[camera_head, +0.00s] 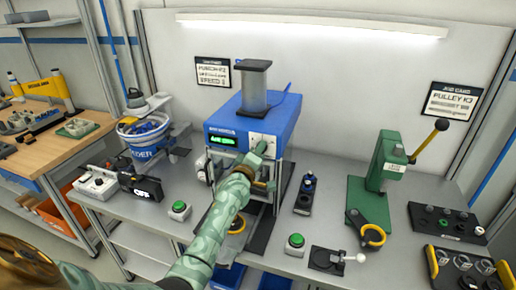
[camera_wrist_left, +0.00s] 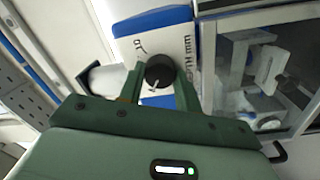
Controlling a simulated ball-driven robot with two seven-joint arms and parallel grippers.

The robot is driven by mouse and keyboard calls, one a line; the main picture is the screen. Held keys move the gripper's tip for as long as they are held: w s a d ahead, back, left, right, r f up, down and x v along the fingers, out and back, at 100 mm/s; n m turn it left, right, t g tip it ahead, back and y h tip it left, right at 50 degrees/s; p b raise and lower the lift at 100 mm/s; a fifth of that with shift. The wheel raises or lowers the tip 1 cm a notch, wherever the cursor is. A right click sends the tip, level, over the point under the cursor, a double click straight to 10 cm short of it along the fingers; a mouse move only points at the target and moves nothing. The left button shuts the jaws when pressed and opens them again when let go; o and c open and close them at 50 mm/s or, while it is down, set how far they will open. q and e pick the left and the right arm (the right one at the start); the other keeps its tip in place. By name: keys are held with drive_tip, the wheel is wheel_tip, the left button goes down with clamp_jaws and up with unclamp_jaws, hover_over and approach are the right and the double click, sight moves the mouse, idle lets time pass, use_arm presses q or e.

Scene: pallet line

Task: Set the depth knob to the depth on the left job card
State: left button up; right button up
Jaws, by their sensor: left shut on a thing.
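The depth knob (camera_wrist_left: 159,74) is a black round knob with a pale pointer line, on a white panel with "mm" printing in the left wrist view. My left gripper (camera_wrist_left: 157,88) has its fingers on both sides of the knob and is shut on it. In the head view my left gripper (camera_head: 262,150) is at the front of the blue machine (camera_head: 228,126) and hides the knob. The machine has a lit green display, too small to read. The left job card (camera_head: 213,72) hangs on the wall behind; its lines are blurred.
A green lever press (camera_head: 372,190) stands at the right, below the right job card (camera_head: 455,101). Green buttons (camera_head: 179,208) (camera_head: 296,242) sit on the grey bench. A blue-and-white bucket (camera_head: 145,145) and a black box marked OFF (camera_head: 142,188) are at the left.

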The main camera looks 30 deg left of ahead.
use_arm(q)
drive_tip(key=shift+f+n, duration=0.1)
drive_tip(key=shift+n, duration=0.5)
drive_tip(key=o, duration=1)
drive_tip(key=shift+c, duration=0.2)
drive_tip(key=p+v, duration=0.2)
drive_tip(key=v, duration=1.4)
drive_tip(key=shift+s, duration=0.2)
